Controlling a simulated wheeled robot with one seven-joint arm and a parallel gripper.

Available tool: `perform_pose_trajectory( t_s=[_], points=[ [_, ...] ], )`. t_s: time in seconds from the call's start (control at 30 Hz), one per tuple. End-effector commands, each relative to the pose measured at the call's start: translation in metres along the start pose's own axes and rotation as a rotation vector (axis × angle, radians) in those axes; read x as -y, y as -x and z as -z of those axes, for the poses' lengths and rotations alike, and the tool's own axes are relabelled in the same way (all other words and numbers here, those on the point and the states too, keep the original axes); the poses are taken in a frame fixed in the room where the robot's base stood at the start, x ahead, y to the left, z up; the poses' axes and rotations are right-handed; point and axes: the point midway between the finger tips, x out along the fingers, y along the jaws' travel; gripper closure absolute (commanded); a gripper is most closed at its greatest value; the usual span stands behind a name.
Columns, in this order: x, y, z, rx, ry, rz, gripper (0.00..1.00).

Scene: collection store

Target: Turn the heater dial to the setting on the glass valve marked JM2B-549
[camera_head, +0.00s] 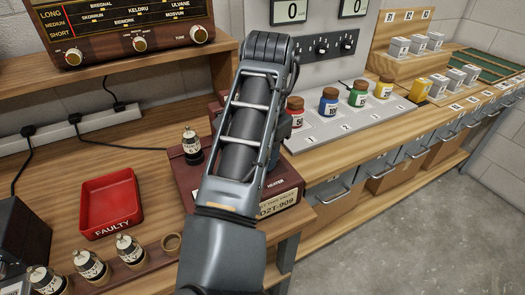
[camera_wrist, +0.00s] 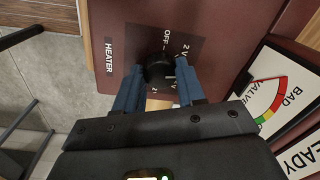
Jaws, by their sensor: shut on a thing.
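The heater dial (camera_wrist: 158,67), a black knob on the dark red tester box (camera_wrist: 215,25), shows in the wrist view beside the printed word HEATER. OFF and 2 V can be read around it; its exact pointing is unclear. My gripper (camera_wrist: 160,70) is shut on the dial, one blue finger on each side. In the head view my arm hides the dial. A glass valve (camera_head: 192,146) stands upright on the tester. More valves (camera_head: 129,248) stand in a wooden rack at the lower left. I cannot read JM2B-549 on any of them.
A red FAULTY tray (camera_head: 111,203) lies empty left of the tester (camera_head: 280,190), whose front plate ends in D2T-909. A radio (camera_head: 125,28) stands on the shelf behind. Coloured jars (camera_head: 329,103) stand on a grey board to the right. The floor (camera_head: 410,220) at the right is clear.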

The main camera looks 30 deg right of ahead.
Motion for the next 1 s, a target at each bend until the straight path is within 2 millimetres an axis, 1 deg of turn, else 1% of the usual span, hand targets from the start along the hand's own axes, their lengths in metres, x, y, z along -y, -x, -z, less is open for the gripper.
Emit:
perform_pose_trajectory(
  t_s=[0.6,0.8,1.0],
  points=[
    [0.0009,-0.0012,-0.0011,-0.033,-0.578,0.0,0.91],
    [0.0015,-0.0009,-0.0014,-0.042,-0.741,0.001,0.91],
    [0.0016,-0.0006,-0.0014,-0.049,-0.861,0.001,0.91]
  ],
)
